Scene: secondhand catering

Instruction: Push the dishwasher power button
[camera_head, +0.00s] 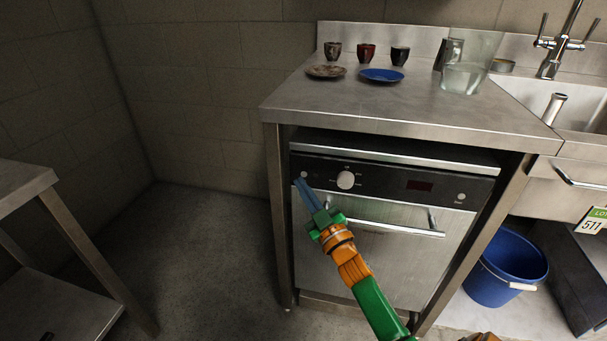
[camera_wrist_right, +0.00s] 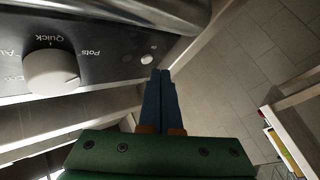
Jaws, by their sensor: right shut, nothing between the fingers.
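The dishwasher (camera_head: 382,255) stands under a steel counter, its door closed, with a black control panel (camera_head: 400,183) along the top. A small round pale button (camera_wrist_right: 148,59) shows at one end of the panel in the right wrist view. In the head view this left end (camera_head: 303,174) is close to my fingertips. Another round button (camera_head: 461,197) sits at the panel's right end; labels are too small to tell which is power. My right gripper (camera_head: 299,182) is shut and empty, its blue fingertips (camera_wrist_right: 161,72) just short of the pale button; contact is not visible. My left gripper is out of view.
A white dial (camera_head: 346,180) and a dark red display (camera_head: 419,186) are on the panel. A bar handle (camera_head: 395,228) crosses the door below. Cups, plates and a glass container (camera_head: 470,65) stand on the counter. A blue bucket (camera_head: 505,268) stands right.

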